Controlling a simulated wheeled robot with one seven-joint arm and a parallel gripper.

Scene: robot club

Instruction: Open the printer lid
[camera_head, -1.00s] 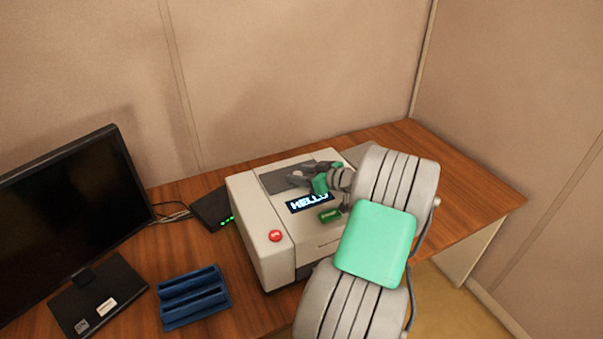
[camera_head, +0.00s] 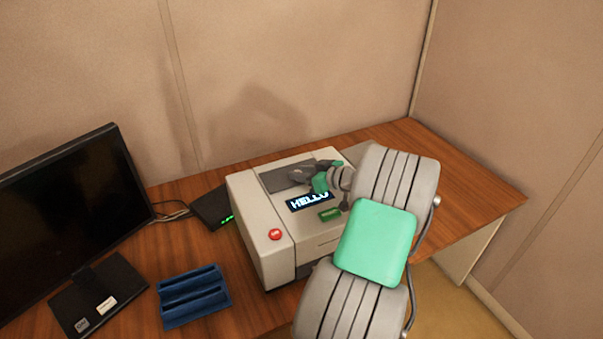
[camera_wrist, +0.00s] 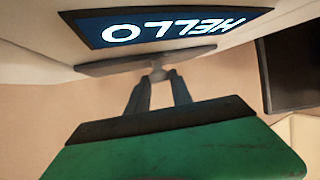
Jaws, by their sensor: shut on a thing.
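The printer (camera_head: 262,240) is a pale grey box on the desk, with a HELLO display (camera_head: 309,201) and a dark grey panel on its top (camera_head: 275,182). The lid looks closed. My gripper (camera_head: 296,173) is over this panel, its dark fingers close together. In the wrist view my gripper (camera_wrist: 161,84) has its fingertips together at a small grey knob-like part (camera_wrist: 160,74), probably the lid's handle, beside the dark strip (camera_wrist: 110,67) under the display. The fingers hide part of it, and my arm hides the printer's right side.
A red button (camera_head: 275,234) and a green label (camera_head: 330,214) are on the printer. A black box with green lights (camera_head: 210,209), a monitor (camera_head: 75,225) and a blue tray (camera_head: 192,297) stand to the left. The wooden desk (camera_head: 470,197) is clear at right.

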